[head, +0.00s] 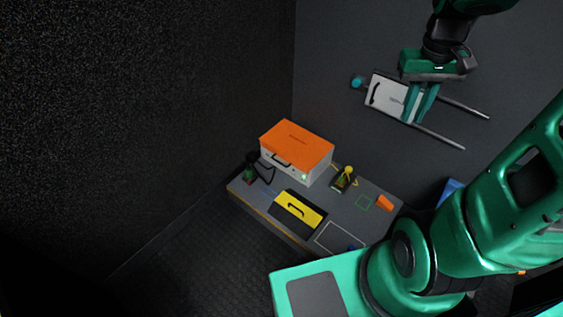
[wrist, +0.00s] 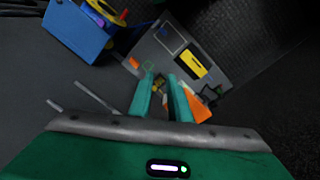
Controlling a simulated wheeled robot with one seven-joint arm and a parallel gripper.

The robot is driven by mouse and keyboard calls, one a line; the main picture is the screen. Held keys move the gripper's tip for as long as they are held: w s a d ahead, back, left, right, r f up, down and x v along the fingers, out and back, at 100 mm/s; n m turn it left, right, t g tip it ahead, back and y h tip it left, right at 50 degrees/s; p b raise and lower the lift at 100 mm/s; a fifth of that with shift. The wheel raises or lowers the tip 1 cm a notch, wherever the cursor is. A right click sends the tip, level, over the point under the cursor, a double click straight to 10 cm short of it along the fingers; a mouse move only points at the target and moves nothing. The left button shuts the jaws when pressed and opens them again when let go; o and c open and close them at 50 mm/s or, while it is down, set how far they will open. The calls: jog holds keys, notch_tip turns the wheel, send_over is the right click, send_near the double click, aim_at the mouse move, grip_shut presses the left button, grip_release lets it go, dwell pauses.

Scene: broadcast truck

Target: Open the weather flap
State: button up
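No label that I can read names the weather flap. A white panel (head: 385,97) with a dark handle is on the grey wall, partly hidden by my gripper. A box with an orange lid (head: 297,143) and a front handle stands on the bench; the lid looks shut. A yellow panel (head: 298,208) with a black handle lies on the bench, and it also shows in the wrist view (wrist: 190,64). My gripper (head: 417,120) is in front of the wall panel in the head view. Its teal fingers (wrist: 164,78) are apart with nothing between them.
Two pale rails (head: 440,135) are beside the wall panel. The bench (head: 268,203) also bears a black item (head: 251,168), a yellow-topped item (head: 345,177) and an orange block (head: 384,203). A blue bin (wrist: 78,32) holds colourful things. The floor in front is clear.

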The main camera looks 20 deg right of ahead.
jog(key=w+f+n, duration=0.2)
jog(key=w+f, duration=0.2)
jog(key=w, duration=0.5)
jog(key=w+f+n, duration=0.2)
jog(key=w+f, duration=0.1)
jog(key=w, duration=0.7)
jog(key=w+a+f+n+t, duration=0.2)
jog(key=w+a+f+n, duration=0.15)
jog(key=w+f, duration=1.1)
jog(key=shift+w+a+f+n+t+y, duration=0.45)
jog(key=shift+w+a+f, duration=2.2)
jog(key=shift+f, duration=5.1)
jog(key=shift+w+a+f+n+y, duration=0.7)
jog(key=shift+w+a+f, duration=1.95)
jog(key=shift+f, duration=5.05)
jog(key=shift+w+a+f+n+t+y, duration=0.45)
jog(key=shift+w+a+f, duration=2.2)
jog(key=shift+f, duration=5.1)
jog(key=shift+s+a, duration=0.15)
jog(key=shift+c, duration=0.4)
grip_shut()
